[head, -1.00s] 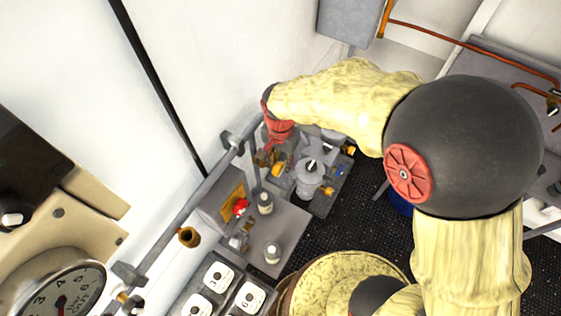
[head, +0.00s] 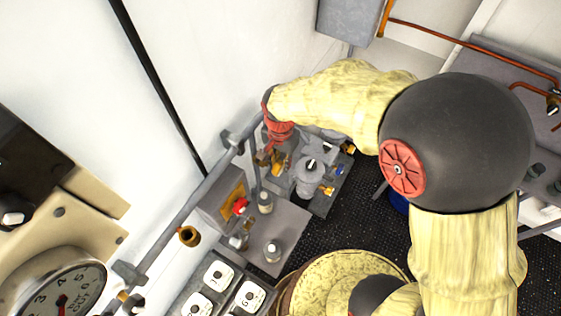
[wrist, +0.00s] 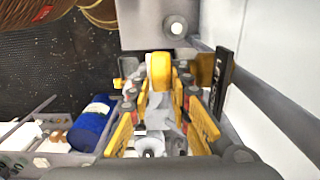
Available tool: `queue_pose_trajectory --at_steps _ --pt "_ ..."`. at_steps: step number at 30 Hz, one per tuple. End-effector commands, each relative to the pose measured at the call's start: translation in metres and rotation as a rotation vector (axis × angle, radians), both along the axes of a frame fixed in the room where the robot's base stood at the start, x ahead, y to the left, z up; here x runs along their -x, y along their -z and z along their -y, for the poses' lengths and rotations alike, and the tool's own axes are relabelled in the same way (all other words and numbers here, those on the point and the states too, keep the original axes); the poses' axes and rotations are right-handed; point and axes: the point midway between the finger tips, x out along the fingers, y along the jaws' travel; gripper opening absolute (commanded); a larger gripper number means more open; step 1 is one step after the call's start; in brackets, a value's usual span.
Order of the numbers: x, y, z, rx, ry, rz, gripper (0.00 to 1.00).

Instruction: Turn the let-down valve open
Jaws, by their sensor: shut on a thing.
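In the wrist view a yellow valve handle (wrist: 160,70), which I take to be the let-down valve's, stands upright between the yellow fingers of my gripper (wrist: 163,108). The fingers are shut on it, one on each side. Grey metal parts below the handle are partly hidden by the fingers. In the head view my gripper (head: 270,160) points down beside the grey pipe along the white wall, among small grey fittings. The handle cannot be told apart from the yellow fingers there.
A grey canister (head: 308,180) stands right of my gripper. A small red knob (head: 240,206) and a clear bottle (head: 273,251) are nearer. A grey rail (head: 195,197) runs along the wall. A blue cylinder (wrist: 93,124) lies left of the fingers in the wrist view. The dark deck (head: 365,225) is clear.

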Motion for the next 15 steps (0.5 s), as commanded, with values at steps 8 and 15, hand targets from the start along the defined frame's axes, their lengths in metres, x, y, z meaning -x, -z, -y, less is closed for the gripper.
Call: queue_pose_trajectory --at_steps 8,15 --pt "-0.0001 -0.0003 -0.0013 0.014 -0.002 0.03 0.0" --pt "0.0017 0.0012 -0.0027 0.062 -0.005 0.114 0.0"
